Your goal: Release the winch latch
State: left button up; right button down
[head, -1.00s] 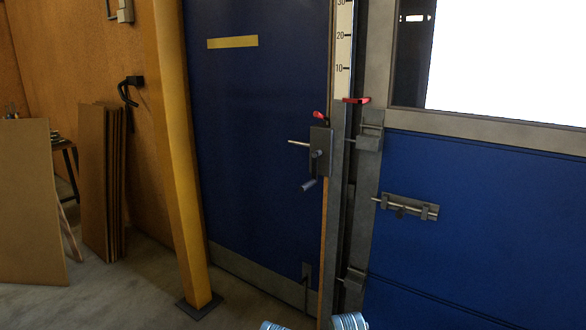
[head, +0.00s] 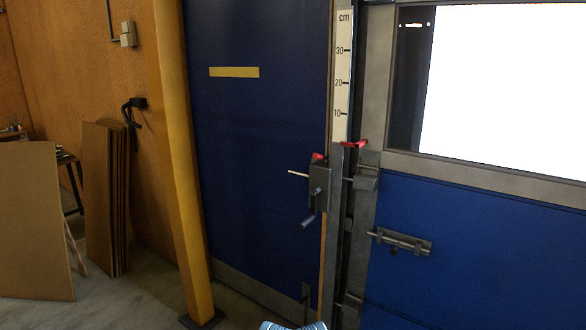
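The winch (head: 319,182) is a small grey box on the post beside the blue door. Its crank handle (head: 308,222) hangs down to the lower left, and a thin rod sticks out to the left. A small red lever (head: 317,156), which looks like the latch, sits on top of the box. A red pointer (head: 354,144) is at the foot of the centimetre scale (head: 343,80). Neither gripper is in view. Only a blue and silver part, apparently of my own arm, shows at the bottom edge, away from the winch.
A slide bolt (head: 400,242) is on the blue panel at right, below a bright window (head: 500,90). A yellow post (head: 180,170) stands left of the blue door (head: 255,150). Brown boards (head: 105,195) lean at the left wall. Nothing visible stands directly before the winch.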

aim_at(320, 156)
jog(key=i+j, duration=0.75)
